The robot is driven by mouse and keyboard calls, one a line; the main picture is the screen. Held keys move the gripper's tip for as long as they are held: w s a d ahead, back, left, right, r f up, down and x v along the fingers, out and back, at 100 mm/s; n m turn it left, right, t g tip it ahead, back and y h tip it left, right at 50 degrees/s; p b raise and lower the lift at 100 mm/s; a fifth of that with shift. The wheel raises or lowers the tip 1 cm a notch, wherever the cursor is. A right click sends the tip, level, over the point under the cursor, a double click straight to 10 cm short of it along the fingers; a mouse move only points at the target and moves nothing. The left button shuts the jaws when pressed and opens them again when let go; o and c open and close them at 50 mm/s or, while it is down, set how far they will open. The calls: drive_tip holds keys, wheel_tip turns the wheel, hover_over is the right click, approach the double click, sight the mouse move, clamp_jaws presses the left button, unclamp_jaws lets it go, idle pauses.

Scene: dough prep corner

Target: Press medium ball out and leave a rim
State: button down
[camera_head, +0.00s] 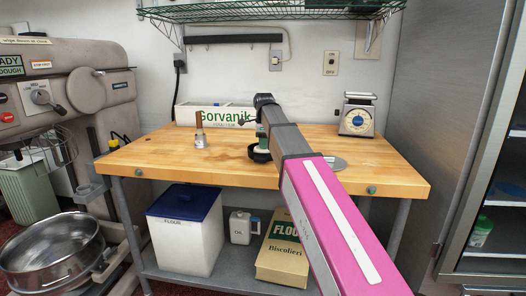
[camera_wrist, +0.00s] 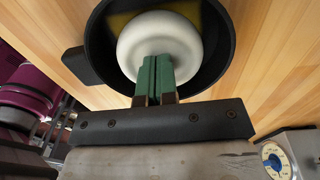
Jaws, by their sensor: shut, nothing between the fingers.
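A smooth white dough ball (camera_wrist: 158,42) sits in a round black pan (camera_wrist: 225,72) in the wrist view. It looks rounded, with a slightly flatter top. A yellow patch shows on the pan floor behind it. My gripper (camera_wrist: 156,64) has green fingers, shut together and empty, with their tips over the near part of the dough. I cannot tell whether they touch it. In the head view the dark pan (camera_head: 260,156) is on the wooden table, below my gripper and partly behind my arm. The dough is hidden there.
A wooden-handled tool (camera_head: 199,131) stands left on the table (camera_head: 160,157). A white Gorvanik box (camera_head: 187,116) is at the back. A scale (camera_head: 357,115) stands back right. A grey disc (camera_head: 338,164) lies right, partly behind my arm. The table's left front is clear.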

sight(264, 151)
drive_tip(key=shift+r, duration=1.55)
drive_tip(key=shift+s+a+r, duration=0.1)
drive_tip(key=shift+s+r, duration=0.35)
drive_tip(key=shift+r, duration=0.4)
drive_tip(key=shift+f, duration=0.25)
drive_tip(key=shift+f, duration=2.15)
drive_tip(key=shift+f, duration=0.2)
idle(0.4)
